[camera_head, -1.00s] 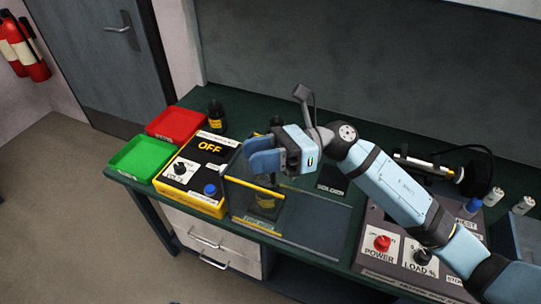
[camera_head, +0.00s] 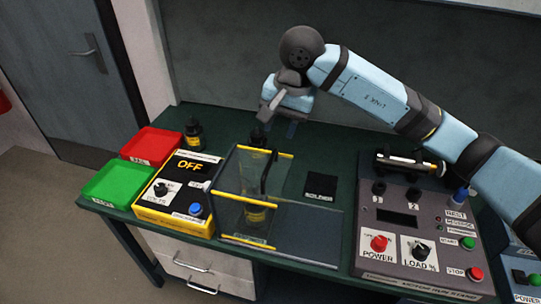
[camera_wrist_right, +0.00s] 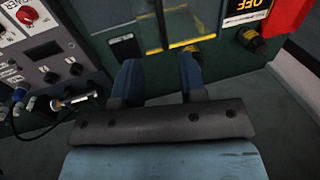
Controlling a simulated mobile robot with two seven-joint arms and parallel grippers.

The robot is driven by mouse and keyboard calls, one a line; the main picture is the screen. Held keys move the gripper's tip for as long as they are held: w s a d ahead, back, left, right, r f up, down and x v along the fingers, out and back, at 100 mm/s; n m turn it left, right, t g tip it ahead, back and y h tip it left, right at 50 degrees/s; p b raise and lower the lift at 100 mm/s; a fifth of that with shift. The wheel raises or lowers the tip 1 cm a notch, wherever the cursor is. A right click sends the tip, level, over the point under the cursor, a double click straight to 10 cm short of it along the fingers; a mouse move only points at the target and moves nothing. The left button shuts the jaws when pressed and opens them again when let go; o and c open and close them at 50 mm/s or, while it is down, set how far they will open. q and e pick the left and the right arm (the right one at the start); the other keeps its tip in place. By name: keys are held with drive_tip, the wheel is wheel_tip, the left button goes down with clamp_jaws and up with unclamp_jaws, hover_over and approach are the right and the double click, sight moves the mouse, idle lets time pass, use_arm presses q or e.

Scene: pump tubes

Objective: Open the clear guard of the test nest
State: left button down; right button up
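The test nest's clear guard (camera_head: 232,172) stands at the bench's front middle, a transparent box with yellow edge strips and a dark upright handle (camera_head: 268,172). It encloses a dark bottle-like part with a yellow label (camera_head: 256,214). The nest's flat base (camera_head: 310,232) extends bare to its right. The guard also shows at the top of the right wrist view (camera_wrist_right: 178,22). My right gripper (camera_head: 291,127) is behind and above the guard, apart from it. Its blue fingers (camera_wrist_right: 160,82) are spread and empty. My left gripper is not in view.
A yellow OFF box (camera_head: 180,192), green tray (camera_head: 118,184) and red tray (camera_head: 150,146) are left of the nest. A grey motor run stand (camera_head: 405,235) is at right. A black pad (camera_head: 320,185) lies behind the base. A dark bottle (camera_head: 194,134) stands at the back.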

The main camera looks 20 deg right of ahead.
sight(270, 162)
drive_tip(key=f, duration=0.3)
drive_tip(key=a+f, duration=0.1)
drive_tip(key=f, duration=0.2)
drive_tip(key=w+f+p, duration=0.1)
drive_tip(key=f, duration=0.2)
drive_tip(key=shift+a+f, duration=0.35)
drive_tip(key=shift+c, duration=0.2)
clamp_jaws()
